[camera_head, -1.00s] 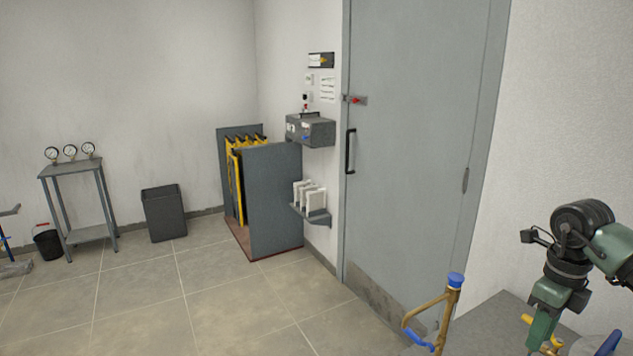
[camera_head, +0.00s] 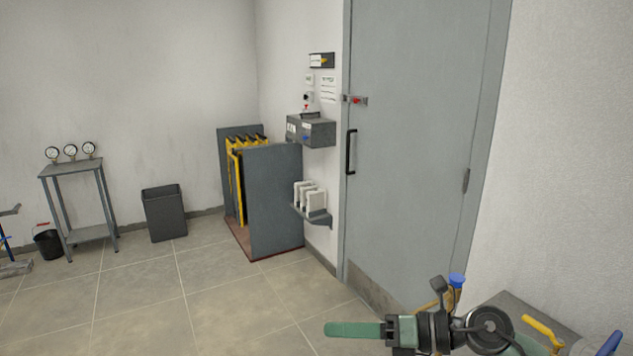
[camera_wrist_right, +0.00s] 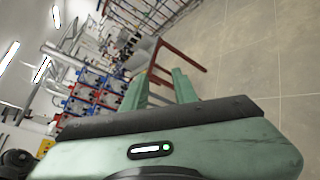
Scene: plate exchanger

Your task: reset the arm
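My right arm enters the head view at the lower right. Its green gripper (camera_head: 345,329) points left, held level in front of the grey door's foot. In the right wrist view the two green fingers of my right gripper (camera_wrist_right: 160,88) stand apart with nothing between them. My left gripper does not show in either view.
A grey bench top (camera_head: 515,309) with a blue-capped brass pipe (camera_head: 456,284) and a yellow handle (camera_head: 541,333) lies beside my right arm. A grey door (camera_head: 415,150) stands behind. A plate rack (camera_head: 275,200) and bin (camera_head: 164,213) stand farther left. Open tiled floor (camera_head: 220,310) lies between.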

